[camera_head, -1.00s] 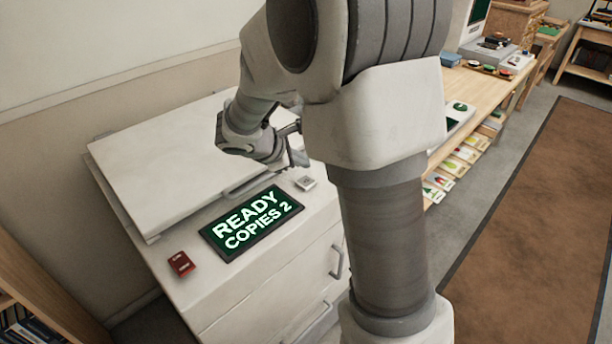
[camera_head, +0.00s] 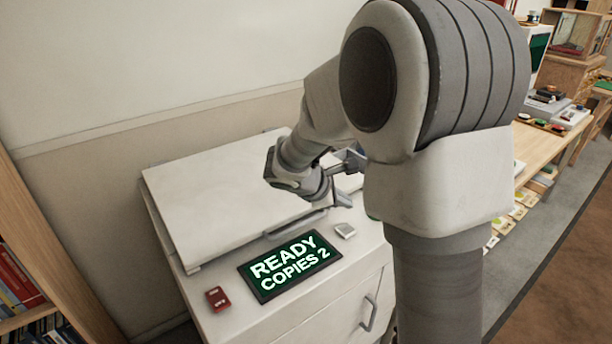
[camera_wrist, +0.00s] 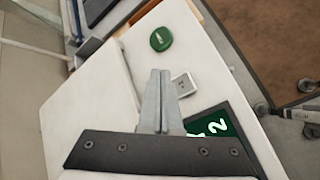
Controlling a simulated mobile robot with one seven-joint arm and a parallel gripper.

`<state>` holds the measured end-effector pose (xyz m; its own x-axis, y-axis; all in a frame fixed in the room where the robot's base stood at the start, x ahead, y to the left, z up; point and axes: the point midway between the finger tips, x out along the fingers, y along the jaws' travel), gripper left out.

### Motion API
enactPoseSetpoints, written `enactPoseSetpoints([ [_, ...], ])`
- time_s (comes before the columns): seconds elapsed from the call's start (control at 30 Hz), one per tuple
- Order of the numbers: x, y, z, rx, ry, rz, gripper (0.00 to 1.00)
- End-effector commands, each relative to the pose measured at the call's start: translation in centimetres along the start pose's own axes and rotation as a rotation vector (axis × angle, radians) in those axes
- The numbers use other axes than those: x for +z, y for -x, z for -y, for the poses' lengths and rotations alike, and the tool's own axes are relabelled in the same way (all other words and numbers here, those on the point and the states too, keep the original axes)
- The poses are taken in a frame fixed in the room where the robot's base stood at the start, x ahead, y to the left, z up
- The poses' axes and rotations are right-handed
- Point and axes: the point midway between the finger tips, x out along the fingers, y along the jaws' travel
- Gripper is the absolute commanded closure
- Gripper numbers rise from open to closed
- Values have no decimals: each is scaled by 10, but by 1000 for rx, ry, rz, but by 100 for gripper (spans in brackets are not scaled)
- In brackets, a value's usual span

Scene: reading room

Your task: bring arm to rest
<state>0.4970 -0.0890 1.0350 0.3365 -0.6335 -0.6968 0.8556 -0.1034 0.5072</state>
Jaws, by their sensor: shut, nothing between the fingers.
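My arm is bent over a white copier (camera_head: 225,220). My gripper (camera_head: 345,185) is just above the copier's top, beside the right end of the lid, partly hidden by my arm. In the wrist view my gripper's two fingers (camera_wrist: 157,82) are pressed together with nothing between them. The dark green display (camera_head: 290,266) reads "READY COPIES 2"; part of it shows in the wrist view (camera_wrist: 222,143) behind the gripper's bracket. A small pale button (camera_head: 345,230) is close to the fingers, and it also shows in the wrist view (camera_wrist: 184,84).
A red button (camera_head: 217,299) is at the copier's front left. A round green button (camera_wrist: 161,39) shows in the wrist view. A wooden bookcase (camera_head: 38,235) stands at the left, and a long wooden table (camera_head: 545,150) at the right. Open floor (camera_head: 560,235) lies beyond my arm.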

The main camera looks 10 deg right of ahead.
Motion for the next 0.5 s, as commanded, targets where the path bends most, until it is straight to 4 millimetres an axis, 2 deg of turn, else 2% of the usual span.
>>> enactPoseSetpoints([
  [0.17, 12, 12, 3, -15, -64, -8, 100],
  [0.37, 49, 55, 23, -79, -305, -50, 100],
  [0.5, 71, 86, 45, -139, -498, -96, 100],
])
